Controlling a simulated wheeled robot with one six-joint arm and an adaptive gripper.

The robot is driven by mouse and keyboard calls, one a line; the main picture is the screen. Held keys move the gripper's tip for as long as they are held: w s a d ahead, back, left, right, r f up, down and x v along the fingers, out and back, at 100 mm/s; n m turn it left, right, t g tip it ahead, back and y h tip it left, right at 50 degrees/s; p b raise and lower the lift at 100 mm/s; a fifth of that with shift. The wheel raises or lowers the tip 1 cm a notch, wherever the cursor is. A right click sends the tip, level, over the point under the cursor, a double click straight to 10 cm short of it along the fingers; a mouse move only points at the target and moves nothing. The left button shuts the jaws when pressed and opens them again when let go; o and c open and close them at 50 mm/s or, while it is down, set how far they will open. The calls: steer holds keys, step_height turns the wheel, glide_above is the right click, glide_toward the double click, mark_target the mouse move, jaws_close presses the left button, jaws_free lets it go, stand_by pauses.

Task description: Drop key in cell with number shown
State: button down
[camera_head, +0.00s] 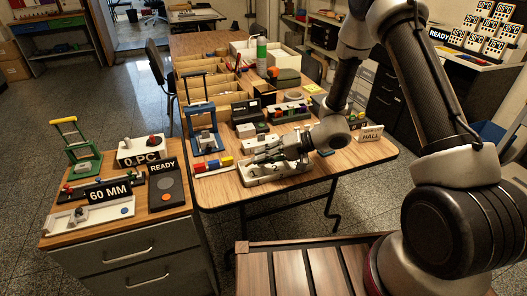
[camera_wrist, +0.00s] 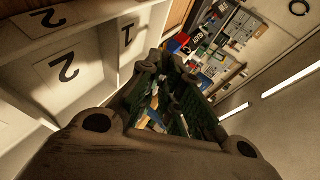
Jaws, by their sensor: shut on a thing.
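A white tray with compartments (camera_head: 268,181) sits near the front edge of the wooden table. My gripper (camera_head: 262,156) is low over it, angled to the left. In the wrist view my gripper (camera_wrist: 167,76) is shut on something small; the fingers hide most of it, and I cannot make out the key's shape. White cell walls fill the left of that view. I cannot tell which cell lies under the gripper.
A blue-framed stand (camera_head: 206,140) and dark devices stand behind. A sign reading HALL (camera_head: 370,134) is at the right. A side cabinet (camera_head: 125,231) at the left holds signs and fixtures.

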steer(key=shift+f, duration=0.2)
steer(key=c, duration=1.5)
jaws_free()
steer(key=v, duration=1.2)
